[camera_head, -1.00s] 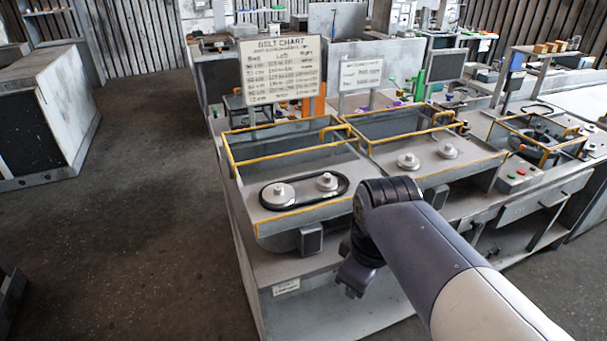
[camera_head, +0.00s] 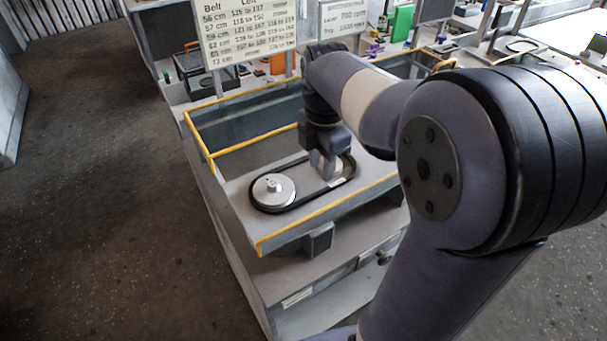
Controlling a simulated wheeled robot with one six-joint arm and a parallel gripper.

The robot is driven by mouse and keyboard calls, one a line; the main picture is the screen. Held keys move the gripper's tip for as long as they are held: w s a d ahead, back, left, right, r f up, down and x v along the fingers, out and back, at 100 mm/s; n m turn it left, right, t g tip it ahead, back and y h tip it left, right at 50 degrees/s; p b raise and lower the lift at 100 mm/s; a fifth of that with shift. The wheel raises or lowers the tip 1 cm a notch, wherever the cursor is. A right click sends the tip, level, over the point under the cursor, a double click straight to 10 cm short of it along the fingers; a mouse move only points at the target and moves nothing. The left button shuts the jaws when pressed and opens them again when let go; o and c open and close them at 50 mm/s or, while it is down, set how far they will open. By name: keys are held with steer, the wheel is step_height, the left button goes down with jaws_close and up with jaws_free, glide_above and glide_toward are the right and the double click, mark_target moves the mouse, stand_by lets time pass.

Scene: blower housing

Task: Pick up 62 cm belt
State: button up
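A black belt (camera_head: 309,199) loops around two round metal pulleys on the deck of the left blower housing. The left pulley (camera_head: 273,189) shows fully; the right one (camera_head: 345,167) is partly hidden by my gripper. A small pale mark sits on the belt's near run, too small to read, so I cannot confirm its length. My gripper (camera_head: 324,176) points down over the deck, at the left side of the right pulley and close to the belt. I cannot tell whether its fingers touch the belt or how far apart they are.
Yellow rails (camera_head: 230,150) edge the housing around the deck. A belt chart board (camera_head: 247,35) and a second sign (camera_head: 342,20) stand behind it. My arm covers much of the right side. A black open-framed box (camera_head: 208,75) stands behind the housing at left.

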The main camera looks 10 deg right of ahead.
mark_target(319, 195)
step_height(319, 195, down, 7)
steer(key=shift+s+r+p, duration=0.1)
steer(key=shift+r+p, duration=0.05)
steer(key=shift+p, duration=0.35)
jaws_close()
